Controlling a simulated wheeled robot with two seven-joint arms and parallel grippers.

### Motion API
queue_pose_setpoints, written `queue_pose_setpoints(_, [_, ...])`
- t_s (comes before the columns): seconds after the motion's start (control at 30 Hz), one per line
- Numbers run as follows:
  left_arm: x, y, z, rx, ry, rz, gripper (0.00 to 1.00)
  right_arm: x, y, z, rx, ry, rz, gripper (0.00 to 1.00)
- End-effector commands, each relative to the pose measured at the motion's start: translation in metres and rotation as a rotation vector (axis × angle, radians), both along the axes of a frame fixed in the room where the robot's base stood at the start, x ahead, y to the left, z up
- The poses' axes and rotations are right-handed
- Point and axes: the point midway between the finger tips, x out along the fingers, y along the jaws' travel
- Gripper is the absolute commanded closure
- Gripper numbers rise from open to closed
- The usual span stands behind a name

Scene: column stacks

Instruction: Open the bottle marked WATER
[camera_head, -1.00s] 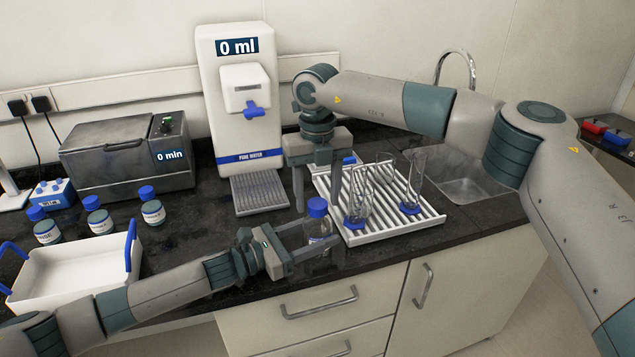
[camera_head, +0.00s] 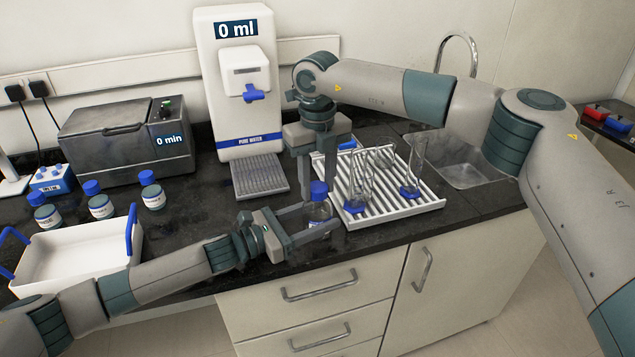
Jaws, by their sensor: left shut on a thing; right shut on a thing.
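A small clear bottle (camera_head: 318,211) with a blue cap (camera_head: 319,188) stands upright near the counter's front edge, left of the white rack. Its label is too hidden to read. My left gripper (camera_head: 318,223) comes in from the left and is shut on the bottle's body. My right gripper (camera_head: 317,184) points down from above, its fingers on either side of the blue cap and shut on it. The cap still sits on the bottle's neck, as far as I can tell.
A white ribbed rack (camera_head: 400,212) with several glass vessels stands close on the right. A water dispenser (camera_head: 237,100) reading 0 ml is behind. Several blue-capped bottles (camera_head: 101,205) and a white basket (camera_head: 75,258) are at left. A sink (camera_head: 465,175) lies at right.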

Motion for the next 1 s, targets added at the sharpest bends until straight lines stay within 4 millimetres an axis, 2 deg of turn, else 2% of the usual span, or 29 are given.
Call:
queue_pose_setpoints(0.3, [0.0000, 0.0001, 0.0001, 0.000, 0.000, 0.000, 1.00, 0.0002, -0.0002, 0.0002, 0.001, 0.000, 0.474, 0.91])
queue_pose_setpoints(0.47, [0.0000, 0.0001, 0.0001, 0.000, 0.000, 0.000, 1.00, 0.0002, -0.0002, 0.0002, 0.001, 0.000, 0.648, 0.91])
queue_pose_setpoints(1.0, [0.0000, 0.0001, 0.0000, 0.000, 0.000, 0.000, 1.00, 0.0002, -0.0004, 0.0002, 0.001, 0.000, 0.653, 0.91])
